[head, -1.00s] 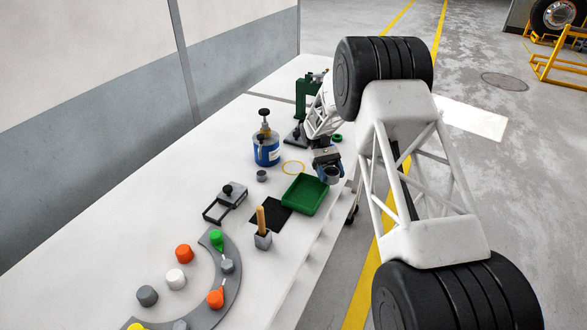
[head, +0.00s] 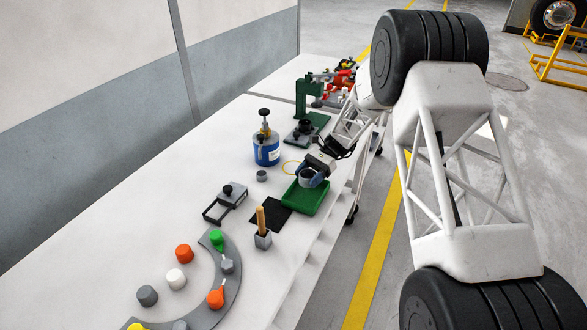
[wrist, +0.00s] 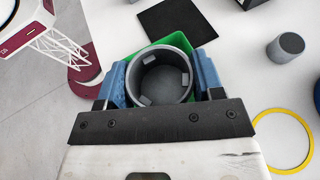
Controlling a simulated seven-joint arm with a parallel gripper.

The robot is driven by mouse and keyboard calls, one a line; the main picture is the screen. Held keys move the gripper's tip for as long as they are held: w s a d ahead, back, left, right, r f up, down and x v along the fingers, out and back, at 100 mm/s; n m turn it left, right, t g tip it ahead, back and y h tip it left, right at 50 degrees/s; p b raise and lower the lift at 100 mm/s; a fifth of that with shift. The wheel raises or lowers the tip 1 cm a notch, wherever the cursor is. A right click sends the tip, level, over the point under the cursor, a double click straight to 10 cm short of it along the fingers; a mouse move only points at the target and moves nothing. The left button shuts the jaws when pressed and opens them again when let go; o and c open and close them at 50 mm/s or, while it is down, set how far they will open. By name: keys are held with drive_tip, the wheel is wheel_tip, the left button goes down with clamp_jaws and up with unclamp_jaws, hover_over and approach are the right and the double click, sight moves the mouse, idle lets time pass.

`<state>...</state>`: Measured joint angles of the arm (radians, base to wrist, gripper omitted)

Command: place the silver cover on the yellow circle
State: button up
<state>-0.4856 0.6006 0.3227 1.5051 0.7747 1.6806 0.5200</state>
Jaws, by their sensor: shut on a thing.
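My gripper (head: 308,180) is shut on the silver cover (wrist: 160,80), a round grey hollow cup with small tabs inside. The blue fingers sit on either side of it in the wrist view. In the head view the cover is over the far part of the green tray (head: 296,203); its exact height is unclear. The yellow circle (head: 283,168) is a thin ring on the white table, just beyond the tray and left of my gripper.
A small grey cylinder (head: 262,176) and a blue bottle (head: 266,150) stand left of the circle. A green press (head: 304,105) stands beyond it. A black mat (head: 268,214) and a wooden-handled tool (head: 262,228) are nearer. The table's right edge is close.

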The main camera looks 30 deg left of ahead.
drive_tip(key=m+t+y, duration=0.1)
drive_tip(key=a+m+t+y, duration=0.1)
drive_tip(key=m+y, duration=0.1)
drive_tip(key=m+t+y, duration=0.1)
drive_tip(key=m+y, duration=0.1)
drive_tip(key=shift+s+a+f, duration=0.2)
drive_tip(key=shift+s+f, duration=0.2)
drive_tip(key=shift+w+a+f+m+t+y, duration=0.1)
drive_tip(key=shift+m+t+y, duration=0.35)
drive_tip(key=shift+m+t, duration=0.15)
drive_tip(key=shift+a+f+m+t+y, duration=0.1)
drive_tip(key=shift+m+t+y, duration=0.35)
drive_tip(key=shift+m+t, duration=0.15)
drive_tip(key=shift+w+f+m+t+y, duration=0.1)
drive_tip(key=shift+m+t+y, duration=0.15)
drive_tip(key=shift+m+t, duration=0.3)
drive_tip(key=shift+w+f+m+t+y, duration=0.1)
drive_tip(key=shift+m+t+y, duration=0.15)
drive_tip(key=shift+m+t, duration=0.25)
drive_tip(key=shift+w+a, duration=0.1)
drive_tip(key=shift+a, duration=0.05)
hover_over(293, 167)
drive_tip(key=shift+s+d+f, duration=0.4)
drive_tip(key=shift+f, duration=0.25)
drive_tip(key=shift+w+a, duration=0.2)
drive_tip(key=shift+w, duration=0.1)
drive_tip(key=shift+f, duration=1.8)
